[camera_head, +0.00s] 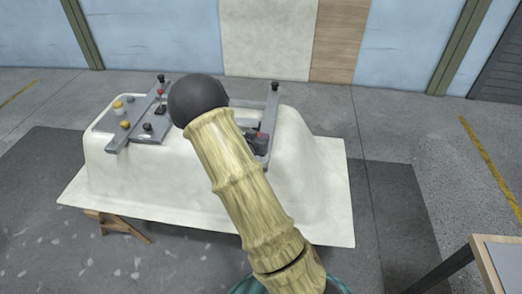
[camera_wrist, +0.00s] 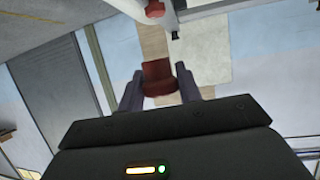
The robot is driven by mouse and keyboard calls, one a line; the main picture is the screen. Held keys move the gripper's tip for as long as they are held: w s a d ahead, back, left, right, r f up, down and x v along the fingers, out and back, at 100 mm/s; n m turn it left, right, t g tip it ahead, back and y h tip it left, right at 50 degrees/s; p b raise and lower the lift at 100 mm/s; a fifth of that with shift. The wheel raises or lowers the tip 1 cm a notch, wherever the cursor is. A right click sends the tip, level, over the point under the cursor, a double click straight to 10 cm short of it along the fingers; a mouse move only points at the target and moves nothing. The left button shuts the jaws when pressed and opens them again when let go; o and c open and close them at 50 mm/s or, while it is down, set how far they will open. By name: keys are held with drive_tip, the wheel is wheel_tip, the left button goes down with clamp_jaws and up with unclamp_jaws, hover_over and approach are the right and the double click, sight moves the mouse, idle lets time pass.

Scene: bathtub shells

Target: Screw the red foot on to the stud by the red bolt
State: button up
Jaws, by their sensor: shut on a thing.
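In the wrist view, my gripper (camera_wrist: 160,88) has its two dark fingers on either side of a dark red foot (camera_wrist: 158,70) and is shut on it. Beyond the foot, near the top edge, is a small red piece, likely the red bolt (camera_wrist: 154,8). A thin dark stud (camera_wrist: 175,34) is next to it, to the right. A gap shows between the held foot and both of them. In the head view, my arm hides much of the middle of the shell, and I cannot clearly make out the gripper there.
The white upturned bathtub shell (camera_head: 120,180) has grey metal bars (camera_head: 133,122) on top, with several black and yellow knobs. Small red spots show at its left bar and right of my arm. A table corner (camera_head: 497,262) stands at the lower right. Floor is clear right of the shell.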

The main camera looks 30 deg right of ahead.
drive_tip(key=shift+w+d+f+m+g+h+b, duration=0.15)
drive_tip(key=shift+d+f+m+g+h+b, duration=0.1)
drive_tip(key=shift+d+f+b, duration=0.25)
drive_tip(key=shift+w+d+f+m+g+h+b, duration=0.15)
drive_tip(key=shift+d+f+m+h+b, duration=0.15)
drive_tip(key=shift+f+b, duration=0.35)
drive_tip(key=shift+d+r+b, duration=0.1)
drive_tip(key=shift+d+b, duration=0.05)
drive_tip(key=shift+b, duration=0.25)
drive_tip(key=shift+d+r+g, duration=0.15)
drive_tip(key=shift+g, duration=0.15)
drive_tip(key=shift+s+f+m, duration=0.1)
drive_tip(key=shift+f+m, duration=0.15)
drive_tip(key=shift+f, duration=0.15)
drive_tip(key=shift+f+b, duration=2.05)
drive_tip(key=shift+f, duration=0.45)
drive_tip(key=shift+f+b, duration=0.85)
drive_tip(key=shift+f, duration=0.45)
drive_tip(key=o, duration=1.1)
drive_tip(key=shift+c, duration=0.2)
